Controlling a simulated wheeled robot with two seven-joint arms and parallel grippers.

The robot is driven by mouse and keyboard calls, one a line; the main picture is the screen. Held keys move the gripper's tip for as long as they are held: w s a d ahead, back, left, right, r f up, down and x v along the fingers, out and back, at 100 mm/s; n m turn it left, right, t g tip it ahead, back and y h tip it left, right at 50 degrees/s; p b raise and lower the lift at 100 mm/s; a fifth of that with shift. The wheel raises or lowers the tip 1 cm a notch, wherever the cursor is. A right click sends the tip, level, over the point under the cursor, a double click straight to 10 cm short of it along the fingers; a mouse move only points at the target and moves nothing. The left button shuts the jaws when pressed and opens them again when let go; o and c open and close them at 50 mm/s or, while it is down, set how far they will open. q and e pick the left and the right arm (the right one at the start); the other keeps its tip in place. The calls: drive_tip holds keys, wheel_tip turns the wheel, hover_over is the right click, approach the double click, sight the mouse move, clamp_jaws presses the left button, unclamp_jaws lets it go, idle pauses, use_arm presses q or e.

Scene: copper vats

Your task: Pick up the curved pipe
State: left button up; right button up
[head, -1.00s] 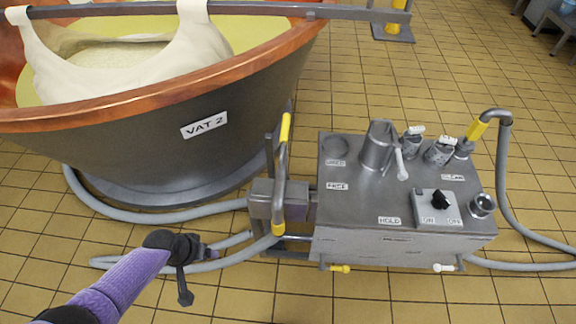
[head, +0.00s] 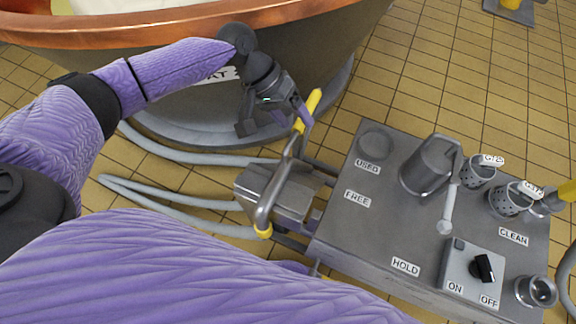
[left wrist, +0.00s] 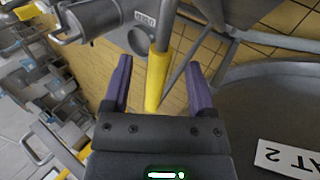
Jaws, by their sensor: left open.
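The curved pipe (head: 286,173) is a bent grey metal pipe with yellow ends. It stands at the left end of the metal cart, above a grey block. Its upper yellow end also shows in the left wrist view (left wrist: 157,82). My left gripper (head: 293,117) is open at this upper end. In the left wrist view the yellow part appears between the two purple fingers of the gripper (left wrist: 159,65), with gaps on both sides. I cannot tell how deep it sits between them. My right gripper is not in view.
The metal cart (head: 385,225) carries a metal jug (head: 428,165), perforated cups (head: 478,171) and a switch box (head: 472,268). The copper-rimmed vat (head: 330,55) stands close behind my left gripper. Grey hoses (head: 160,199) lie on the tiled floor.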

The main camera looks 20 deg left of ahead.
use_arm(q)
drive_tip(key=x, duration=0.3)
drive_tip(key=shift+f+b, duration=0.1)
drive_tip(key=shift+b, duration=0.3)
drive_tip(key=shift+a, duration=0.1)
drive_tip(key=shift+c, duration=0.3)
clamp_jaws()
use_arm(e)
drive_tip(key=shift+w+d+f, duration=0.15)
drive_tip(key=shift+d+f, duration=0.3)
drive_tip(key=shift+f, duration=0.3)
use_arm(q)
drive_tip(key=shift+r, duration=0.25)
